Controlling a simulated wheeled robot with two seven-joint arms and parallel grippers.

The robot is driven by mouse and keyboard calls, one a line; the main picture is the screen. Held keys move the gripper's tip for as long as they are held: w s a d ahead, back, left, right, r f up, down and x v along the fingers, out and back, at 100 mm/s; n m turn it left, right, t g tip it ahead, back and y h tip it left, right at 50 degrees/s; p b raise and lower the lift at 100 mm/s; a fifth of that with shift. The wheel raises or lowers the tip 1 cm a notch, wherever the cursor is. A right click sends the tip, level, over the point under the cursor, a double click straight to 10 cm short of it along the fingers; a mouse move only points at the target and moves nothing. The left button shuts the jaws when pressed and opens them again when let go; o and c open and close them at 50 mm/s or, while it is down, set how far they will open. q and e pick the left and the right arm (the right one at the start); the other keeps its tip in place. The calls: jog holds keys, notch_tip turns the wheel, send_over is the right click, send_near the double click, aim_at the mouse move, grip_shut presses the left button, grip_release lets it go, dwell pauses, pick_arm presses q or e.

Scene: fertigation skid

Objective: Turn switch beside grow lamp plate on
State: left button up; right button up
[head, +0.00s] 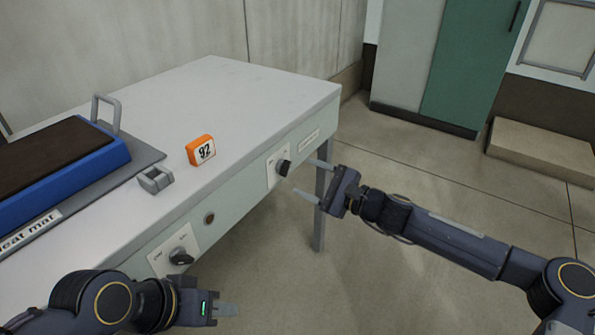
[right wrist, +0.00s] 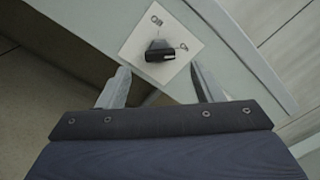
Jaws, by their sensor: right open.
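A black rotary switch (head: 283,168) sits on a white square plate on the table's front panel, near its right end. A narrow label plate (head: 309,137) is beside it; its text is too small to read. In the right wrist view the black knob (right wrist: 160,51) shows on its plate with two small marks, which I cannot read. My right gripper (head: 305,177) is open and empty, facing the knob. In the right wrist view its fingertips (right wrist: 160,70) lie either side of the knob, apparently short of it. My left gripper (head: 230,310) is low at the front, its jaw gap unclear.
A second black switch (head: 181,257) on a white plate is further left on the panel, with a round brown fitting (head: 209,218) between.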

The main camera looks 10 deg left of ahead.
jog(key=v, duration=0.3)
dwell(0.4)
jog(key=s+d+n+h+p, duration=0.1)
jog(key=s+d+n+h, duration=1.1)
jog(key=s+d, duration=1.9)
notch_tip(320, 180, up, 29)
jog(key=s+a+h+p, duration=0.1)
jog(key=p, duration=2.8)
jog(key=shift+s+a+g+p, duration=0.3)
jog(key=shift+s+a, duration=0.05)
jog(key=shift+a, duration=0.05)
